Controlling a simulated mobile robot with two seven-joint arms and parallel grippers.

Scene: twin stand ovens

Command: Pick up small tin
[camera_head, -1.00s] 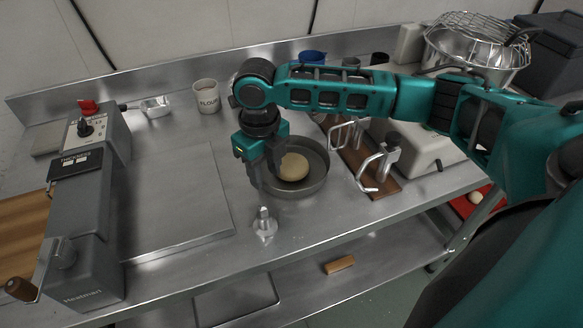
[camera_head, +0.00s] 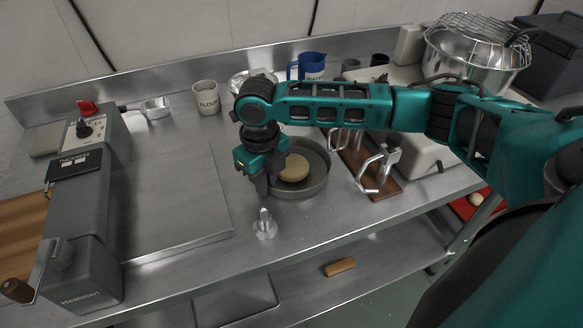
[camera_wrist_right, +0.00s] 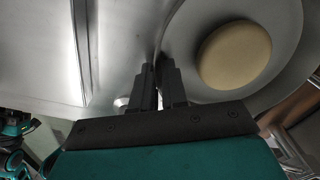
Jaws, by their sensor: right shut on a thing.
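The small tin (camera_head: 303,190) is a round grey metal pan on the steel worktop, with a pale round dough ball (camera_head: 295,168) in it. My right gripper (camera_head: 263,190) points down at the tin's left side and is shut on its rim. In the right wrist view the two fingers (camera_wrist_right: 160,88) pinch the edge of the tin (camera_wrist_right: 283,55), and the dough ball (camera_wrist_right: 235,54) lies clear of them. The tin appears level and resting on the worktop. My left gripper is out of view.
A small metal funnel-like piece (camera_head: 264,225) stands just in front of the gripper. A dough machine (camera_head: 88,225) is at left, a flour cup (camera_head: 206,97) and blue water jug (camera_head: 311,66) behind. A press with metal handles (camera_head: 372,172) is close right of the tin.

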